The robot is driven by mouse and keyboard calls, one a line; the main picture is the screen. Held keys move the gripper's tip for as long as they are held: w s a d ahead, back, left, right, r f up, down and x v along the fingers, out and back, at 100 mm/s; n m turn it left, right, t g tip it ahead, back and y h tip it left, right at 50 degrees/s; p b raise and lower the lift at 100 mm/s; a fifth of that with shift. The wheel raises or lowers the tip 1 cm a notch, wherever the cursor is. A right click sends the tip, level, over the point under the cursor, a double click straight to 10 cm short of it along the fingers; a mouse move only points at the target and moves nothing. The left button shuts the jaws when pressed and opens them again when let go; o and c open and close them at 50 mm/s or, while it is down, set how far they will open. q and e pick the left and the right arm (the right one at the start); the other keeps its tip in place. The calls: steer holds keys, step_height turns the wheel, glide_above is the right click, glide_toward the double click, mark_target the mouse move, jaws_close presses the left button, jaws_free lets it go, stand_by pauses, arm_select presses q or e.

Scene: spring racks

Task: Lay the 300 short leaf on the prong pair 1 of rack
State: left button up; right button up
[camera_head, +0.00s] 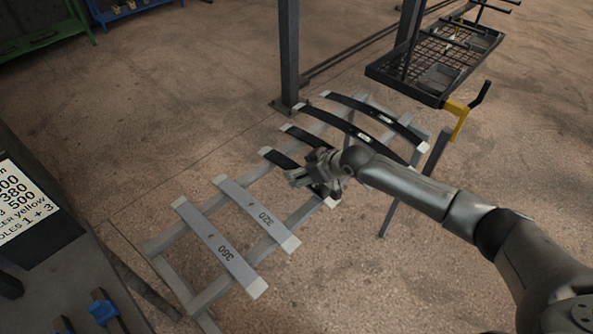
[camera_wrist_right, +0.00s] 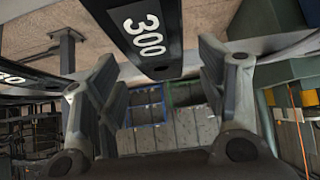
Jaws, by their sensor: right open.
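The 300 leaf (camera_wrist_right: 150,30) is black with a white number label; its rounded end shows between my fingers in the right wrist view. My right gripper (camera_wrist_right: 157,62) is open, one finger on each side of the leaf, with gaps on both sides. In the head view my right gripper (camera_head: 318,172) is over the near end of a dark leaf (camera_head: 281,159) on the grey stand, hiding part of it. I cannot read that leaf's number there. The left gripper is not in view. I cannot make out prong pair 1 in these frames.
Grey leaves marked 320 (camera_head: 258,212) and 360 (camera_head: 220,247) lie across the same stand (camera_head: 165,240). Longer curved black leaves (camera_head: 375,113) lie at its far end. A dark post (camera_head: 288,60) stands behind. A mesh tray (camera_head: 435,75) is at upper right, a printed sign (camera_head: 22,205) at left.

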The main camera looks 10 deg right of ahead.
steer(key=shift+x, duration=1.1)
jaws_close()
steer(key=shift+w+r, duration=0.1)
